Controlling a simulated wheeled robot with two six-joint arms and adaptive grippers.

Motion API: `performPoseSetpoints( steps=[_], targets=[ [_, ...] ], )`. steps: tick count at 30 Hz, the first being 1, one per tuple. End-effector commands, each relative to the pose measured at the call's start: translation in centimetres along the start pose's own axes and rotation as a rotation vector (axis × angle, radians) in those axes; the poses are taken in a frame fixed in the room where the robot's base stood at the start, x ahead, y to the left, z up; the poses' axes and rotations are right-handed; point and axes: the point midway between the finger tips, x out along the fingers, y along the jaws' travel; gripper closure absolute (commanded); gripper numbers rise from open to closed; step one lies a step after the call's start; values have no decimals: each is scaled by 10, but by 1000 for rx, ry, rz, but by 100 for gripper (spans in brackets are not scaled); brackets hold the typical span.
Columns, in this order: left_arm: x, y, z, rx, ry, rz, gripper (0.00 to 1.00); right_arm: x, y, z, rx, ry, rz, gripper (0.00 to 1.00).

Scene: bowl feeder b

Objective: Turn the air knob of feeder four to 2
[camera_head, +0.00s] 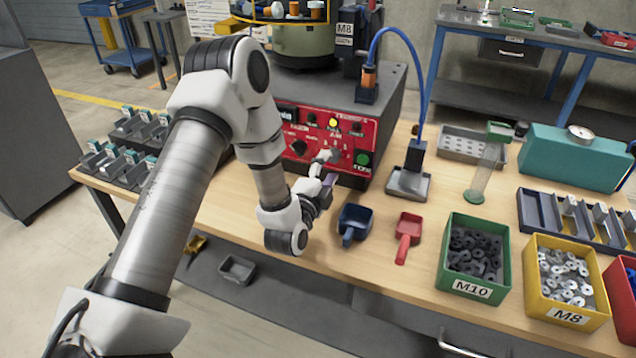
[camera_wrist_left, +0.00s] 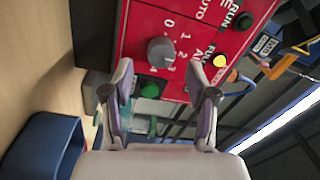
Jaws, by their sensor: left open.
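The red control panel (camera_head: 342,140) is on the front of the dark feeder base, below the green bowl (camera_head: 303,42). In the wrist view, a grey round knob (camera_wrist_left: 160,52) stands out from the red panel (camera_wrist_left: 135,28), with a scale starting at 0 beside it. I cannot tell exactly which number it points at. My left gripper (camera_head: 323,176) is in front of the panel. In the wrist view its two fingers (camera_wrist_left: 163,88) are spread, with nothing between them, and the knob lies ahead of the gap. In the head view the gripper partly hides the panel. My right gripper is not in view.
A green button (camera_head: 363,158) is close to the knob. A blue scoop (camera_head: 354,222) and a red scoop (camera_head: 407,236) lie on the table before the feeder. Green (camera_head: 447,258) and yellow (camera_head: 535,283) part bins stand right. A blue hose (camera_head: 424,75) arches beside the feeder.

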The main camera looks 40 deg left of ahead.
Motion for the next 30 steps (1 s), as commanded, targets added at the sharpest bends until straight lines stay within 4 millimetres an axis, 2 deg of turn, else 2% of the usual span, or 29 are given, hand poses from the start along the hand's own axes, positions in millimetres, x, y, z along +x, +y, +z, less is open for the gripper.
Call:
performPoseSetpoints(
  steps=[6,9,12,30],
  targets=[
    [-58,2,0,-1,-2,7,42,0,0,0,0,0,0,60],
    [-78,2,0,-1,0,5,42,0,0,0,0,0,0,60],
    [-90,1,0,-1,0,4,42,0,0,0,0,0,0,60],
    [-93,0,0,-1,0,1,42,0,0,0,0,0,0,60]
  ],
)
